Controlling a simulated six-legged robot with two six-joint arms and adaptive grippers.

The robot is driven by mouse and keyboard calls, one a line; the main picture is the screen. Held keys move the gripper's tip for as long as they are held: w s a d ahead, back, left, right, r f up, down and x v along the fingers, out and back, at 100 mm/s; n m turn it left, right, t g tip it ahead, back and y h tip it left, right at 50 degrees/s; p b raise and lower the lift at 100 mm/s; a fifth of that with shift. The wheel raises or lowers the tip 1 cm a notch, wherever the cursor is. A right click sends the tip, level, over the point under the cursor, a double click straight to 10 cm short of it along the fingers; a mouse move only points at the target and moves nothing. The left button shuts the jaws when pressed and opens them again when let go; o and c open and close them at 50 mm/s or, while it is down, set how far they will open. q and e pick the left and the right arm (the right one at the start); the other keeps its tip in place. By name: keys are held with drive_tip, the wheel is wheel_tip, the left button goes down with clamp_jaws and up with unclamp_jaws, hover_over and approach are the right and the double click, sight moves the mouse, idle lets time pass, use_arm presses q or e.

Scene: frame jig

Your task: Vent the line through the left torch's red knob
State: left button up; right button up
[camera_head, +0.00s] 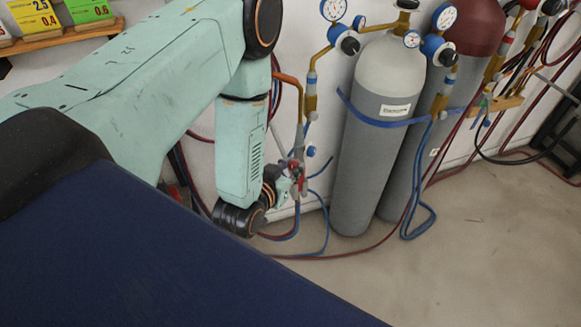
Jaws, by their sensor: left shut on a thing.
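The left torch (299,141) hangs upright against the white wall, left of the gas cylinders, with a copper-coloured bent tip at the top. Red parts show low on it, where the red knob (294,165) is partly hidden by my gripper. A blue knob (311,151) sits on its right side. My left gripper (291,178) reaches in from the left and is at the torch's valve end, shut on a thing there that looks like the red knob. The fingertips are small and partly hidden. My right gripper is not in view.
A grey cylinder (366,150) with a blue strap stands just right of the torch, a maroon-topped one (470,28) behind it. Gauges (333,10) and regulators sit above. Red and blue hoses (418,222) loop near the floor (470,260), which is clear at right.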

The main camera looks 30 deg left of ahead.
use_arm(q)
clamp_jaws()
drive_tip(key=shift+a+n+h, duration=0.25)
drive_tip(key=shift+n+h, duration=0.75)
drive_tip(key=shift+n, duration=0.2)
drive_tip(key=shift+n+t+h+b, duration=0.4)
drive_tip(key=shift+n+h+b, duration=0.15)
drive_tip(key=shift+n, duration=0.45)
drive_tip(key=o, duration=0.7)
unclamp_jaws()
drive_tip(key=shift+o, duration=0.2)
drive_tip(key=shift+f, duration=0.1)
